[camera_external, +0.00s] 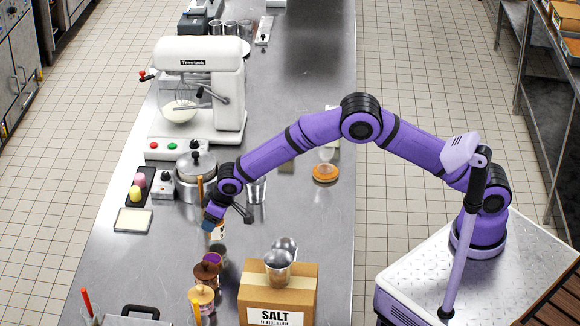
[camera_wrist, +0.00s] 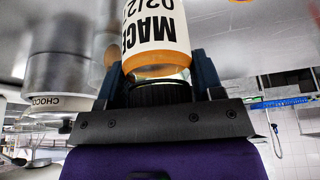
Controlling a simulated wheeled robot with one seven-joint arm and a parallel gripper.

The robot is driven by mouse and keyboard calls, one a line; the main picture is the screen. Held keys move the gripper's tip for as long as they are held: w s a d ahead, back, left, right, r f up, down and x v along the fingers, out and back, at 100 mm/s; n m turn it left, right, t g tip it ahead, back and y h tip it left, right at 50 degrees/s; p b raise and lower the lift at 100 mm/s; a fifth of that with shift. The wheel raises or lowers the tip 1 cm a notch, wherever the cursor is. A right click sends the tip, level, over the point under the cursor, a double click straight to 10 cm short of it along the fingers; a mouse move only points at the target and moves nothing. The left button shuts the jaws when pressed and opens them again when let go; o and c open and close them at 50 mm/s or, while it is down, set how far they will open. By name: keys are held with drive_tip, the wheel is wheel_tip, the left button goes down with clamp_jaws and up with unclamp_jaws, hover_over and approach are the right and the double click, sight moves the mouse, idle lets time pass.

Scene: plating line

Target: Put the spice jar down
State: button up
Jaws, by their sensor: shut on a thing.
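The spice jar (camera_wrist: 155,40) fills the top middle of the wrist view. It has a dark lid, orange-brown contents and a white label reading "MACE", upside down in the picture. My gripper (camera_wrist: 158,78) is shut around it at the lid end, one finger on each side. In the external view my gripper (camera_external: 214,221) points down over the steel counter (camera_external: 318,222), with the jar (camera_external: 217,232) partly showing below it. The jar looks about upright. Its base is out of the wrist view, and I cannot tell whether it touches the counter.
A lidded pot (camera_external: 197,178) stands just behind my gripper, with a metal cup (camera_external: 257,190) to the right. Small brown and purple containers (camera_external: 208,272) and a salt carton (camera_external: 300,285) with metal cups on top stand in front. Counter right of the gripper is clear.

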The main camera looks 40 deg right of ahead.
drive_tip(key=shift+f, duration=1.15)
drive_tip(key=shift+f, duration=0.15)
drive_tip(key=o, duration=1.1)
drive_tip(key=shift+c, duration=0.2)
drive_tip(key=shift+s+r, duration=0.15)
drive_tip(key=shift+r, duration=0.45)
drive_tip(key=v, duration=1.1)
drive_tip(key=shift+d, duration=0.1)
